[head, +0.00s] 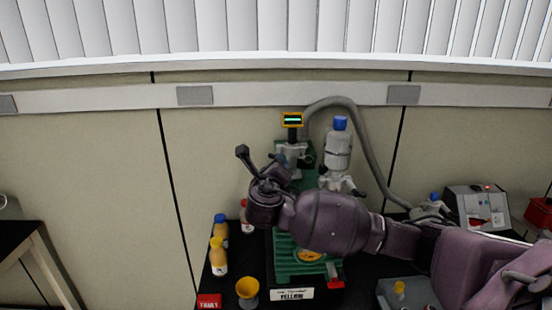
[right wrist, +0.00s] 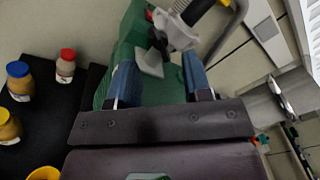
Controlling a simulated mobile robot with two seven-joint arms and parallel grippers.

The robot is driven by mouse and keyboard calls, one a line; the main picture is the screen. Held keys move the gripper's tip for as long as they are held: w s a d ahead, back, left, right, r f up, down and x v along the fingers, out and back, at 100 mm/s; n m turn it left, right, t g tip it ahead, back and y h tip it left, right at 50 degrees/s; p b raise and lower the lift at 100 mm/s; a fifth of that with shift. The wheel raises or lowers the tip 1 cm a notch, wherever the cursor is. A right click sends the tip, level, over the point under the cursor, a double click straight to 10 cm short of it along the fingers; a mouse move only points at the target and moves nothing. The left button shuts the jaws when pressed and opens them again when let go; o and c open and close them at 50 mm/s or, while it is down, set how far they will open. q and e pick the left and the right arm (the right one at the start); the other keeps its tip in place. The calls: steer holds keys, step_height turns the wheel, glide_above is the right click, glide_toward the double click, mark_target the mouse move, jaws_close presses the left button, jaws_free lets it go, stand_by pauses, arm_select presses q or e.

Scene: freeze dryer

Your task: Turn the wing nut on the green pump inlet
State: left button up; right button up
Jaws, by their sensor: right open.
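The green pump (head: 283,262) stands on the black bench, partly hidden behind my right arm. Its inlet carries a grey clamp (head: 291,158) below a small yellow-framed display. In the right wrist view the clamp (right wrist: 178,32) sits at the top of the green pump body (right wrist: 133,38). A pale grey wing-shaped piece (right wrist: 149,62), apparently the wing nut, sticks out from it. My right gripper (head: 260,158) is open near the inlet. Its two blue-padded fingers (right wrist: 161,82) are apart, with the wing piece ahead between them; contact is not visible. My left gripper is out of view.
Yellow-capped (head: 218,257), blue-capped (head: 220,226) and red-capped bottles stand left of the pump, with a yellow funnel (head: 247,288) in front. A white blue-capped bottle (head: 339,147) and a grey hose (head: 366,150) are right of the inlet. A grey box (head: 476,208) stands farther right.

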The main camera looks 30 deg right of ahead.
steer(key=shift+x, duration=2.75)
jaws_close()
